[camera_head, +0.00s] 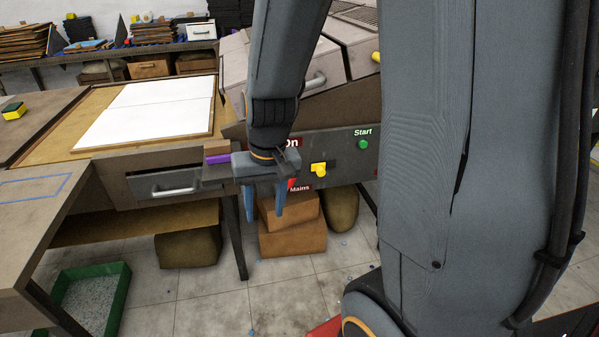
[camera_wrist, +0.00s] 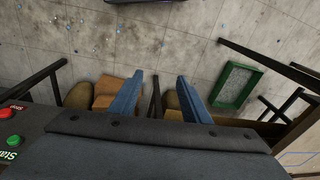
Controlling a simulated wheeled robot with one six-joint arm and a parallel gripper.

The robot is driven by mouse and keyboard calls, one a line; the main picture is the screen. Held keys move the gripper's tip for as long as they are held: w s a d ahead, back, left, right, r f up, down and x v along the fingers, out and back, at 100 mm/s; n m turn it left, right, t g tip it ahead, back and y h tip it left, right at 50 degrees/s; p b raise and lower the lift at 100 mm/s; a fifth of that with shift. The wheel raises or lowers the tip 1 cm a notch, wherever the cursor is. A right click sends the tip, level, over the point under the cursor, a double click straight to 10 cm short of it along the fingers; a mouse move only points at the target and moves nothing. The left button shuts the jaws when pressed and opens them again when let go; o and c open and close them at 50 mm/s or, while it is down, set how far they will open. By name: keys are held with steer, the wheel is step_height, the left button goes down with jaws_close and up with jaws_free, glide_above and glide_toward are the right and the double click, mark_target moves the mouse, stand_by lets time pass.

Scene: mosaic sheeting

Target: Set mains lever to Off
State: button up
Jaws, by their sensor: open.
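The mains lever on the grey machine panel (camera_head: 340,150) is mostly hidden behind my gripper (camera_head: 264,215). A small red part (camera_head: 291,183) shows just right of my gripper, above the "Mains" label (camera_head: 299,189); I cannot tell if it is the lever. The "On" label (camera_head: 291,143) is partly covered by my arm. My gripper points down in front of the panel's left part, its two blue fingers apart with nothing between them. In the wrist view the open fingers (camera_wrist: 160,82) have floor and boxes beyond them, and no lever shows.
A yellow knob (camera_head: 320,169) and green Start button (camera_head: 363,144) sit right of my gripper. A drawer with a handle (camera_head: 175,190) is to the left. Cardboard boxes (camera_head: 293,238) stand below. A green tray (camera_head: 122,290) lies on the floor.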

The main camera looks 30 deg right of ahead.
steer(key=w+d+f+m+t+h+p, duration=0.1)
steer(key=w+d+f+m+t+p, duration=0.2)
steer(key=w+d, duration=0.5)
steer(key=w+d+f+m+t+h+p, duration=0.1)
steer(key=w+d+f+m+p, duration=0.3)
steer(key=w, duration=0.7)
steer(key=shift+w+d+f+m+h+p, duration=0.25)
steer(key=shift+w+d+f+m+p, duration=0.35)
steer(key=shift+w+d+f, duration=0.7)
steer(key=shift+w+d+f+m+h+p, duration=0.3)
steer(key=shift+w+d+f+m, duration=0.55)
steer(key=shift+d+f, duration=0.8)
steer(key=shift+w+d+f+m+h+p, duration=0.15)
steer(key=shift+w+d+f+m+p, duration=0.45)
steer(key=shift+w+d+f, duration=0.85)
steer(key=shift+s+a+f, duration=0.35)
steer(key=shift+s, duration=0.05)
jaws_close()
